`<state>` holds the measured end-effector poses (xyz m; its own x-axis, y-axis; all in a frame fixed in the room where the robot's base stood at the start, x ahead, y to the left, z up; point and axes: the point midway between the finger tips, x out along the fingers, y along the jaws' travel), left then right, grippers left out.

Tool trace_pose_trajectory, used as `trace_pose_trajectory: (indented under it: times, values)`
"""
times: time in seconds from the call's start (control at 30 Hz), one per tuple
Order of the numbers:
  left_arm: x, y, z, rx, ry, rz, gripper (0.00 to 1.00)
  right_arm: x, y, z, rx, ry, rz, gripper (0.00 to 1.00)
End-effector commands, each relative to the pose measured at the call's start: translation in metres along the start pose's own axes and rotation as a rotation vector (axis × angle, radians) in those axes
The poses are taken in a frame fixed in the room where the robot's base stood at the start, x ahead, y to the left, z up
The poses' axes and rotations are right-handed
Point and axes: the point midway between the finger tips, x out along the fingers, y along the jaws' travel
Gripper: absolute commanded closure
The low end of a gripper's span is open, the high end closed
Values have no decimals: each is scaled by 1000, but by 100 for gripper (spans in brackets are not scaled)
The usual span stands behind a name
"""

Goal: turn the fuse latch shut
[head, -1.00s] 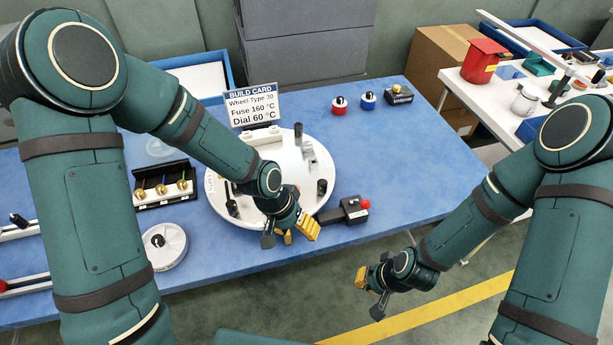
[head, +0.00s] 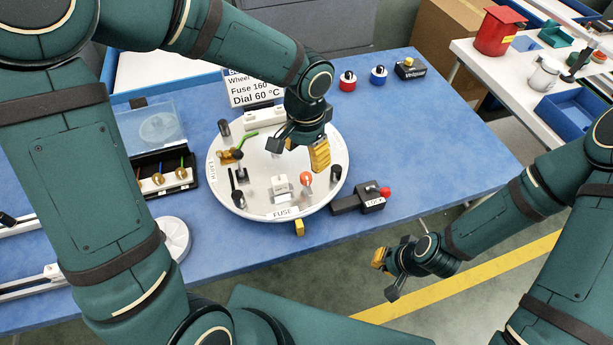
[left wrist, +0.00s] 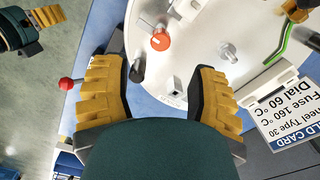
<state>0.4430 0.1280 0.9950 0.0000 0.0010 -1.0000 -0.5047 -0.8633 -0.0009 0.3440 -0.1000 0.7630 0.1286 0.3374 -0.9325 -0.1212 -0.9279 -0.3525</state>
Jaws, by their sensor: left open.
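The white round plate (head: 237,200) carries a FUSE label (head: 283,212) at its front edge. Behind the label stands a white block (head: 281,186), and right of it an orange-topped knob (head: 306,178); I cannot tell which part is the fuse latch. My left gripper (head: 301,148) is open and empty above the right rear of the plate. In the left wrist view the orange knob (left wrist: 160,41) lies beyond and between the open fingers (left wrist: 160,88), apart from them. My right gripper (head: 384,273) hangs off the table's front edge; its opening is unclear.
A dark box with a red knob (head: 372,198) lies right of the plate. A build card (head: 252,90) stands behind, partly hidden by my arm.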

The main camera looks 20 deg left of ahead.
Motion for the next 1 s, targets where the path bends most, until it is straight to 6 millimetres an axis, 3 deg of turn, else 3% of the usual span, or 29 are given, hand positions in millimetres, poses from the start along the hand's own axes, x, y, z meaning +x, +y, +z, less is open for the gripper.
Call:
trace_pose_trajectory:
  times: [0.2,0.4,0.6,0.9,0.93,1.0]
  values:
    - [47,0,1,-1,-4,2,41,12,5,1,-2,-1,0,100]
    - [76,0,0,0,-1,1,41,19,7,0,-2,4,0,100]
    - [88,0,0,-1,1,1,41,22,8,-1,-3,6,0,100]
    - [89,0,0,-1,1,1,41,22,8,-1,-3,6,0,100]
    - [89,0,0,-1,1,1,46,22,8,-1,-3,6,0,100]
    - [89,0,0,-1,1,1,70,22,8,-1,-2,6,0,100]
